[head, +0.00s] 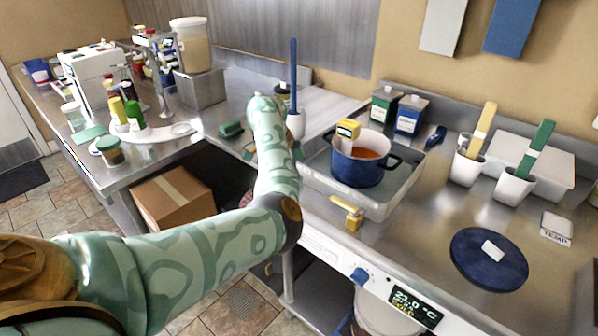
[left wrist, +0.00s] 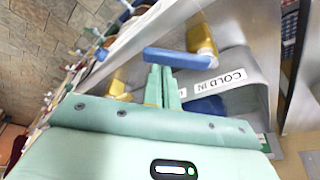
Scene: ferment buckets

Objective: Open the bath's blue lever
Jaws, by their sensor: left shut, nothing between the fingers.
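The blue lever (left wrist: 178,58) shows in the left wrist view, lying across the picture and joined to a brass valve (left wrist: 201,42). A "COLD IN" label (left wrist: 222,82) is beside it. My left gripper (left wrist: 160,70) is shut and empty, its fingertips close to the lever's middle. I cannot tell whether they touch it. In the head view the metal bath (head: 398,194) holds a dark blue pot (head: 357,172), with a brass tap (head: 348,212) at its front. My left arm reaches up past the bath's left side; I cannot make out the blue lever there. My right gripper is not in view.
A white pot with a tall blue handle (head: 294,75) stands behind the bath. A blue knob (head: 360,276) and temperature display (head: 414,308) are on the front panel. White cups (head: 514,187) and a round blue mat (head: 488,272) are at right. A cardboard box (head: 172,200) sits under the left counter.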

